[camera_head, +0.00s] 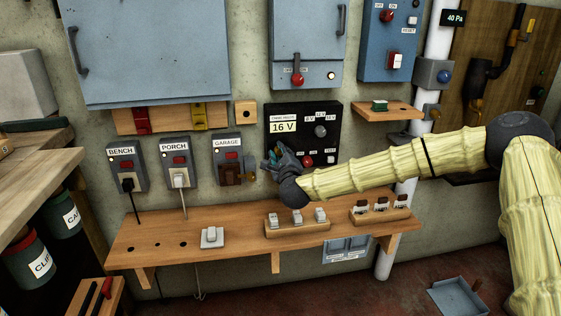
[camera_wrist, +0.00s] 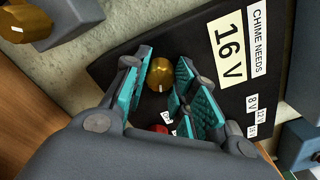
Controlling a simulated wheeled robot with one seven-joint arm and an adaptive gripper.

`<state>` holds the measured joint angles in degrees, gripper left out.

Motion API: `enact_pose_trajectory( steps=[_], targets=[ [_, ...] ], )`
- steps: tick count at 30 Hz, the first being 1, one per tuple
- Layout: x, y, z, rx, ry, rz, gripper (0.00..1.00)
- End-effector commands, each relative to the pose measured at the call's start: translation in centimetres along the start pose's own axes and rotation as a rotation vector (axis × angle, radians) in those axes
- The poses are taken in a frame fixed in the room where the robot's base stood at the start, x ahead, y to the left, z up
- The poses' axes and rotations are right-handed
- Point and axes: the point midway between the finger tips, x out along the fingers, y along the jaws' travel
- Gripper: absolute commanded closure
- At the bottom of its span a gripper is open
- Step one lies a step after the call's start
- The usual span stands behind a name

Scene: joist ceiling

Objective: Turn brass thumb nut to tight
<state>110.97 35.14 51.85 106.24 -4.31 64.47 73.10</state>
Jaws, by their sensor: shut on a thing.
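The brass thumb nut (camera_wrist: 160,74) shows in the wrist view as a round brass knob with a pale mark on its face, at the edge of the black chime panel (camera_wrist: 118,68). In the head view my gripper (camera_head: 281,158) is at the lower left of the black panel (camera_head: 328,112) and hides the nut. The panel carries a "CHIME NEEDS 16 V" label (camera_wrist: 228,58).
The GARAGE box (camera_head: 228,148) is close on the left of my gripper. A second brass knob (camera_wrist: 22,18) shows at the wrist view's top left. The wooden shelf (camera_head: 190,254) below bears switches. A small shelf (camera_head: 386,112) juts out at right.

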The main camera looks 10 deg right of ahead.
Motion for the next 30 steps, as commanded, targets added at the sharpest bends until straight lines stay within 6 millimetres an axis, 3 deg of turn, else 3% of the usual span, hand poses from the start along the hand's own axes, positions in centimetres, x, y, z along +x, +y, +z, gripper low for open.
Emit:
enact_pose_trajectory(
  steps=[13, 30],
  targets=[
    [-0.01, 0.14, -0.40, 0.269, 0.004, -0.001, 0.97],
    [-0.02, 0.05, -0.20, 0.327, 0.003, 0.000, 0.97]
  ],
)
